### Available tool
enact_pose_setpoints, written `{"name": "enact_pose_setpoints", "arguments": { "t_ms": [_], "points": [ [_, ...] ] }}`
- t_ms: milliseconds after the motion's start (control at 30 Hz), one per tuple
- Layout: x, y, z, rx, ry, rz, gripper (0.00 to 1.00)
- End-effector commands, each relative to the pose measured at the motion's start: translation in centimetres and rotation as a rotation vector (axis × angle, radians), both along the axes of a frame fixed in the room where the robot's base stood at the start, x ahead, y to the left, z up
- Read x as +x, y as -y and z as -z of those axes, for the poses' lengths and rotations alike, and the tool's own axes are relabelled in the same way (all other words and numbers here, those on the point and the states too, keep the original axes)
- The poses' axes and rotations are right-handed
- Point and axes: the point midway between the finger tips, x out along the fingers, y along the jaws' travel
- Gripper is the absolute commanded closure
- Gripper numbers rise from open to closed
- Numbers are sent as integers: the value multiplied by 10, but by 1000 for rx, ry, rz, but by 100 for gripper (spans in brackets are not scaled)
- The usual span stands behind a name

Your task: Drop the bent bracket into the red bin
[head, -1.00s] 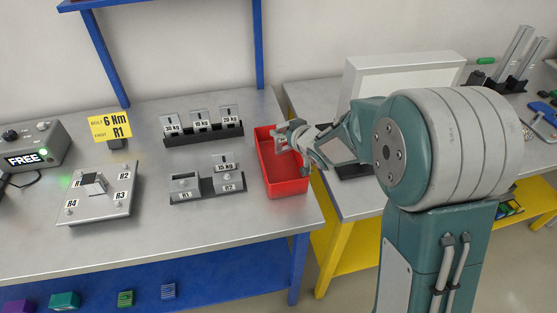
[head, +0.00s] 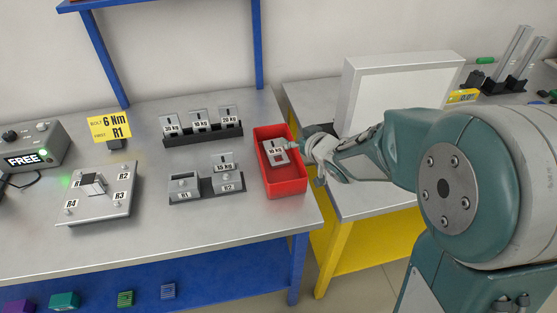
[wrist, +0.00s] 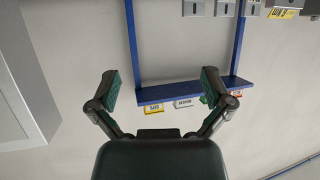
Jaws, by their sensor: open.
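The red bin (head: 292,189) stands at the right end of the left bench. A grey bracket (head: 274,158) with a white label, which seems to read 10 kg, is inside it, tilted; how it is bent is hard to tell. My gripper (head: 298,146) is at the bin's right rim, beside the bracket, and seems apart from it. In the wrist view my gripper (wrist: 161,88) is open, with nothing between its fingers, and points at the wall and blue shelf frame.
A black rack (head: 203,134) with several labelled plates stands left of the bin. A grey two-place holder (head: 206,190) marked R1 and R2 is nearer. A plate with corner bolts (head: 94,205) lies further left. A white panel (head: 403,91) stands behind my arm.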

Motion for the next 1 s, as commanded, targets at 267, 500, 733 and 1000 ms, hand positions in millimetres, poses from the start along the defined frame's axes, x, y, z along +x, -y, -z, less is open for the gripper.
{"name": "enact_pose_setpoints", "arguments": {
  "t_ms": [267,500,733,1000],
  "points": [
    [-32,19,-16,-1,2,1,0],
    [-38,22,-18,-1,0,0,0],
    [-38,22,-18,-1,0,0,0],
    [-41,41,-32,-48,1,84,0]
  ]
}}
